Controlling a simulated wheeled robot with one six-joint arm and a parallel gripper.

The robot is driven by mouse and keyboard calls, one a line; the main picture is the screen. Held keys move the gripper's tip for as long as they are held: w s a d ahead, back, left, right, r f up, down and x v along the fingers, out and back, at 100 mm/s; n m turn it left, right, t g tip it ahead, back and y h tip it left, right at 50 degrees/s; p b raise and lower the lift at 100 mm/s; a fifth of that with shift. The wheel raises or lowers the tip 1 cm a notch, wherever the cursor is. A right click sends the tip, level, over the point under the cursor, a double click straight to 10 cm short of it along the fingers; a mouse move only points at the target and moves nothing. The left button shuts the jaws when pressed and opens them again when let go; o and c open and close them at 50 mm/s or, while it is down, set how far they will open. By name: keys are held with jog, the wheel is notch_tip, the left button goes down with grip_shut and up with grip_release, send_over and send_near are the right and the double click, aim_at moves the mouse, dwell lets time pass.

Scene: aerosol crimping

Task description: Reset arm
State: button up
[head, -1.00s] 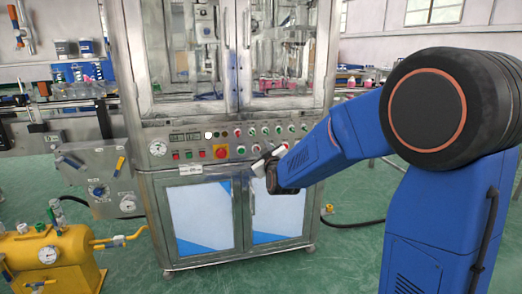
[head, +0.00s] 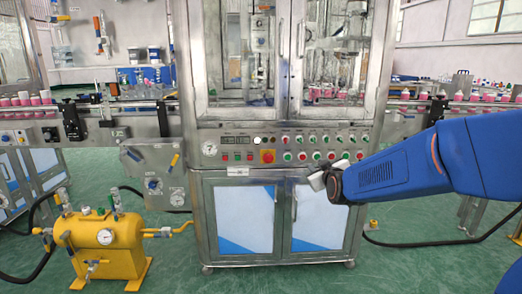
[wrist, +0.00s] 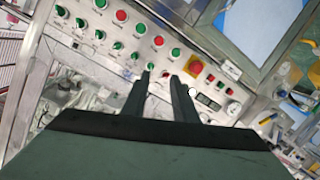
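My gripper (head: 317,180) is at the end of my blue arm, in front of the steel crimping machine (head: 199,160), near its control panel. In the wrist view, the two dark fingers of my gripper (wrist: 161,76) stand apart with a narrow gap. Nothing shows between them. The control panel (head: 225,143) carries green and red buttons, a gauge and a red emergency stop on yellow (head: 268,156). The panel also shows tilted in the wrist view (wrist: 118,38). From the head, my gripper covers part of the area just below the panel's right half.
A yellow tank (head: 105,245) with a gauge and valves stands on the floor at left. A conveyor with pink-and-white cans (head: 25,99) runs at left, and more cans line the right side. Black hoses lie on the green floor. Floor in front of the machine is clear.

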jog(key=s+d+f+m+g, duration=0.1)
jog(key=s+d+f+g, duration=0.1)
jog(key=s, duration=1.2)
jog(key=s+d+f+m+g, duration=0.1)
jog(key=s+f+g, duration=0.4)
jog(key=s, duration=1)
jog(key=s+d+f+m+g, duration=0.2)
jog(key=s+f+m+g, duration=0.1)
jog(key=s, duration=1.2)
jog(key=shift+d+f+g+h, duration=0.25)
jog(key=shift+d+g+h, duration=0.1)
jog(key=shift+g, duration=0.15)
